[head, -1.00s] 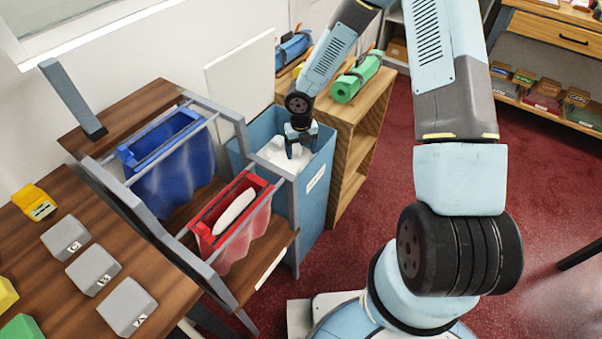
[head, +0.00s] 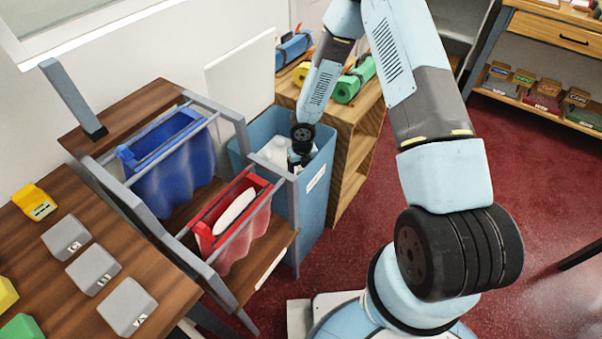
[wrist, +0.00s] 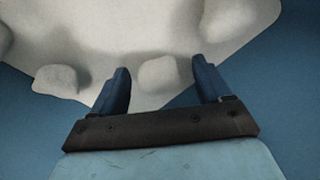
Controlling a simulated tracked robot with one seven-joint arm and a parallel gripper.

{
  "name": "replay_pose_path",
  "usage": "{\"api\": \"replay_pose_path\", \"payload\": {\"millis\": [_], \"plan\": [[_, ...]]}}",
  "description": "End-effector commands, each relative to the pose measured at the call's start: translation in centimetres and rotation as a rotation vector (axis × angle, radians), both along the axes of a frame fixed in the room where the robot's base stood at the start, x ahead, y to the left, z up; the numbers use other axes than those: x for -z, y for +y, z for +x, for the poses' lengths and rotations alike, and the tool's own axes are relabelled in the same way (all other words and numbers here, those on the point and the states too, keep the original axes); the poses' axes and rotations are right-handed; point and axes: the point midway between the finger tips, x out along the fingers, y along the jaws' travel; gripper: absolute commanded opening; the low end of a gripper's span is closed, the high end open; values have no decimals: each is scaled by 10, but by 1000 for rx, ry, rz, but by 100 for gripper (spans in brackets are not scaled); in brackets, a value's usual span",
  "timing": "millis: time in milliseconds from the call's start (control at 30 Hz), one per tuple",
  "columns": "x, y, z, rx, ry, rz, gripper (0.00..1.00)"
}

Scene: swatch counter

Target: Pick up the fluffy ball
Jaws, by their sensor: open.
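A pale white fluffy mass (head: 274,151) lies inside the tall blue bin (head: 318,194) in the head view. It fills the upper part of the wrist view (wrist: 130,25), with several rounded lumps on it. My gripper (wrist: 160,66) is open, its two dark blue fingers spread on either side of one small round whitish lump (wrist: 158,75). I cannot tell whether the fingers touch it. In the head view my gripper is down in the bin's mouth, mostly hidden by my own wrist.
The bin's blue walls stand close around my gripper. A wooden shelf (head: 352,133) with rolled green and blue mats is behind it. Left of the bin, a rack holds a blue bag (head: 178,172) and a red bag (head: 246,238). Grey blocks (head: 92,269) sit on the table.

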Motion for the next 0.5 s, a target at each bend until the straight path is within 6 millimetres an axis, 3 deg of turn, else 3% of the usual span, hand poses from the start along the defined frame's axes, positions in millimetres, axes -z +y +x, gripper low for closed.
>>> {"api": "replay_pose_path", "payload": {"millis": [200,500], "plan": [[0,0,0,0,0,0,75],[0,0,0,0,0,0,47]]}}
